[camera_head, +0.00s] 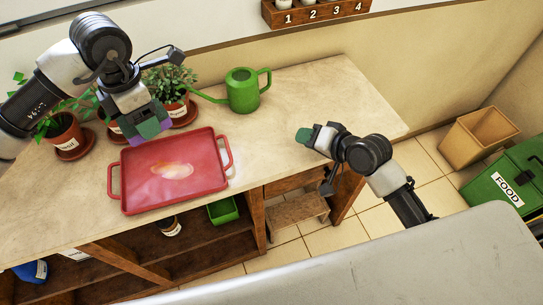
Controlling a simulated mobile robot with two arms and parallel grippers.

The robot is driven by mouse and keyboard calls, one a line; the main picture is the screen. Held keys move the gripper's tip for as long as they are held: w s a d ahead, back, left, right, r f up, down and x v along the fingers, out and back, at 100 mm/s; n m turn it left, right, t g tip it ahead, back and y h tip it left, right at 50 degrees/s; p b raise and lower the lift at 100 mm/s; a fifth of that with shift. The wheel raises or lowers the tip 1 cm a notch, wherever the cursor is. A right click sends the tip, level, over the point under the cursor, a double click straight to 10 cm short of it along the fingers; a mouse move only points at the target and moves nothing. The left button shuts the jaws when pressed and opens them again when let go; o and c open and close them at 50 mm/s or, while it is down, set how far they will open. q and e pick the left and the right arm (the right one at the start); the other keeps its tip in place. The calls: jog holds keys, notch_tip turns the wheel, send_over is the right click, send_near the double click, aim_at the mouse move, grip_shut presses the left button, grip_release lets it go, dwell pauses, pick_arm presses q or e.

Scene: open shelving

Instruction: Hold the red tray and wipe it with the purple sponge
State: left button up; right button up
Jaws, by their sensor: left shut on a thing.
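The red tray (202,183) lies on the tabletop with a handle on its left and right sides. A pale, whitish smear (172,170) marks the middle of its surface. My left gripper (150,127) is over the tray's back-left edge, shut on the purple sponge (137,141), which is partly hidden by the fingers. I cannot tell whether the sponge touches the tray. My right gripper (305,136) is to the right of the tray, apart from it, near the table's front right; its finger gap is not clear.
Potted plants (67,135) stand behind and left of the tray, close to my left arm. A green watering can (243,92) stands behind it. Bare tabletop (320,85) is free to the right. A green FOOD bin (500,185) and a brown bin (478,140) stand at the far right.

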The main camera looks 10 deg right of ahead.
aim_at(235, 158)
jog(key=s+a+y, duration=0.1)
jog(key=a, duration=0.2)
jog(key=s+a+r, duration=0.1)
jog(key=s+a, duration=0.1)
jog(key=a, duration=0.2)
jog(key=s+a+r+y, duration=0.1)
jog(key=a, duration=0.2)
jog(key=shift+s+a+n+g+y, duration=0.2)
jog(key=shift+s+n+g+y, duration=0.1)
jog(key=shift+g, duration=0.1)
jog(key=x, duration=1.1)
jog(key=shift+w+a+f, duration=0.15)
jog(key=shift+w+a, duration=0.05)
jog(key=shift+w, duration=0.1)
jog(key=shift+c, duration=0.4)
grip_shut()
